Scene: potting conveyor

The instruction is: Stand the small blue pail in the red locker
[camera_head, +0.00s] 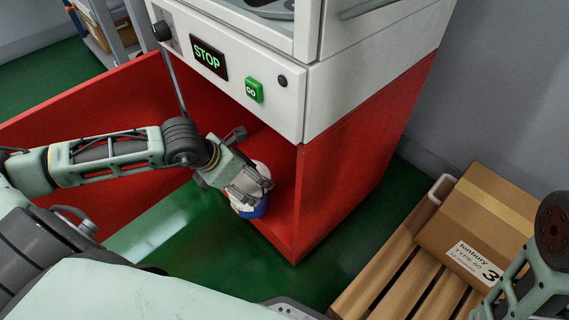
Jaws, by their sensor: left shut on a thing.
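The red locker (345,165) is the lower part of a white machine, and its door (75,105) stands open to the left. My left gripper (250,186) is inside the locker opening, shut on the small blue pail (257,211). Only part of the pail's blue side and some white at its top show; the gripper covers the rest. I cannot tell whether the pail touches the locker floor. My right arm shows at the lower right edge, but its gripper is out of view.
The white machine (375,50) above the locker has a STOP display (209,58) and a green GO button (254,90). A cardboard box (480,215) sits on a wooden pallet (385,285) at the right. Green floor is clear before the locker.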

